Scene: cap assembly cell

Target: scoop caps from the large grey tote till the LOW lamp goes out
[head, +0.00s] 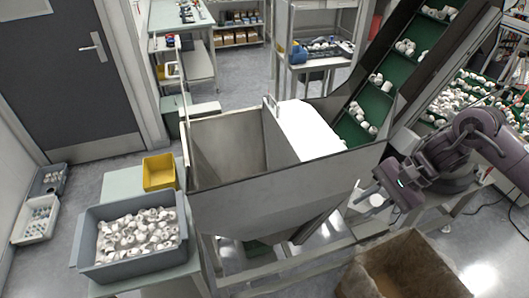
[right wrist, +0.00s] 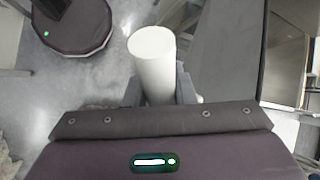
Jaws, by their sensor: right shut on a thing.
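The large grey tote (head: 82,243), full of white caps (head: 138,232), stands on a pale table at the lower left of the head view. My right gripper (head: 380,192) is far to its right, beyond the metal hopper (head: 275,212). In the right wrist view my right gripper (right wrist: 160,92) is shut on a white cylinder (right wrist: 152,62), perhaps the scoop. Its inside does not show clearly. A bit of white (head: 372,201) shows beside the gripper in the head view. My left gripper is out of view. I cannot make out the LOW lamp.
A yellow bin (head: 159,172) sits behind the tote. A green cleated conveyor (head: 377,103) carrying caps rises behind the hopper. A brown open box (head: 362,284) stands at the lower right, below my right arm. A white cover (head: 308,130) lies over part of the hopper.

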